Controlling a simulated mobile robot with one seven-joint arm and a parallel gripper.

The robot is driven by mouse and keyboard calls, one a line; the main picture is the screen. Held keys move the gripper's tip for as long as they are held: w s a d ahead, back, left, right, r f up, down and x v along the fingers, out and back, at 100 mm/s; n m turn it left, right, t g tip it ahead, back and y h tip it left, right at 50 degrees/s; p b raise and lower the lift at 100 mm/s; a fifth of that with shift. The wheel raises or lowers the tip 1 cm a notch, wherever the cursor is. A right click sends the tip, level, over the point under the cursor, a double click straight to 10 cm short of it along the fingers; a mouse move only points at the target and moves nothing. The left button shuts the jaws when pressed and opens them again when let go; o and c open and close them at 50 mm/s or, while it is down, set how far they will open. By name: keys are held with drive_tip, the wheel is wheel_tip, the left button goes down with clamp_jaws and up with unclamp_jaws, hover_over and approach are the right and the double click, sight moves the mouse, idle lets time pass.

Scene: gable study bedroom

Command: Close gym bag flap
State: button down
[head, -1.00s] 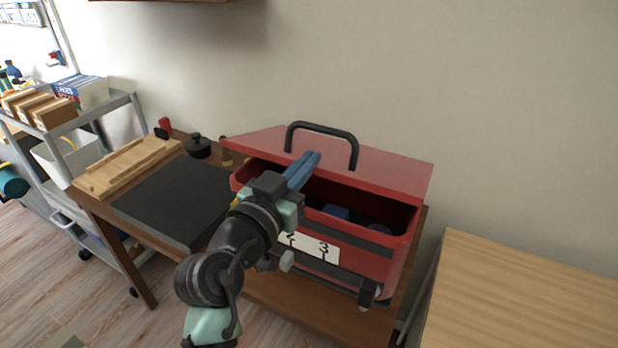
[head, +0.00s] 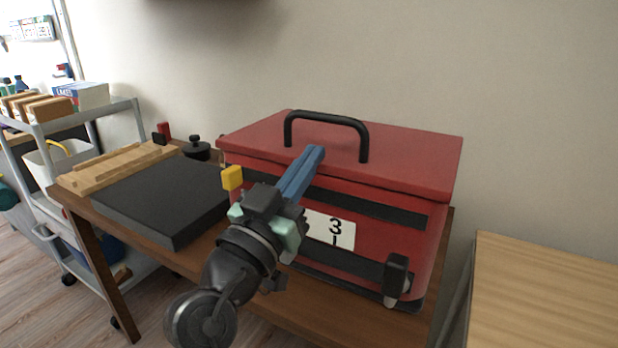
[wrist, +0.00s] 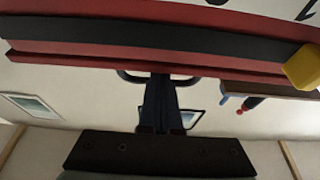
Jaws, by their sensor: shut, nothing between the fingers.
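The gym bag (head: 435,239) is a red box-shaped bag on the wooden table, with a white number label and dark straps on its front. Its red flap (head: 412,150) with a black arched handle (head: 327,120) lies down over the opening, and the inside is hidden. My gripper (head: 317,151) has its blue fingers together and empty, at the flap's front edge below the handle; I cannot tell if they touch it. In the wrist view the bag's red front (wrist: 90,20) and black strap (wrist: 150,38) cross the top, with my blue fingers (wrist: 160,100) below.
A dark flat slab (head: 160,195) and a wooden rack (head: 115,165) lie left of the bag, with a black lidded pot (head: 197,149) behind. A yellow block (head: 232,178) is by the bag's left front corner. A light wooden surface (head: 545,290) stands at the right.

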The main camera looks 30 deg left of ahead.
sight(324, 118)
drive_tip(key=shift+f+b, duration=0.45)
idle(0.3)
wheel_tip(324, 118, up, 4)
drive_tip(key=p, duration=0.3)
drive_tip(key=shift+w+d+r, duration=0.1)
drive_tip(key=shift+d+r, duration=0.05)
drive_tip(key=r+v, duration=0.1)
drive_tip(key=v, duration=0.9)
drive_tip(key=w+d+r+m+t, duration=0.1)
drive_tip(key=d+r+m+t, duration=0.1)
drive_tip(key=d+r, duration=1)
drive_tip(key=s+d+r+n+t+p, duration=0.1)
drive_tip(key=s+d+r+t, duration=0.1)
drive_tip(key=s+d+r, duration=0.3)
drive_tip(key=s+d+r+n+t, duration=0.1)
drive_tip(key=s+d+r+t, duration=0.15)
drive_tip(key=r, duration=0.45)
wheel_tip(324, 118, up, 36)
drive_tip(key=g+p, duration=0.1)
drive_tip(key=p, duration=3.6)
drive_tip(key=shift+w+a+y, duration=0.2)
drive_tip(key=shift+w+y, duration=0.15)
drive_tip(key=shift+y, duration=0.05)
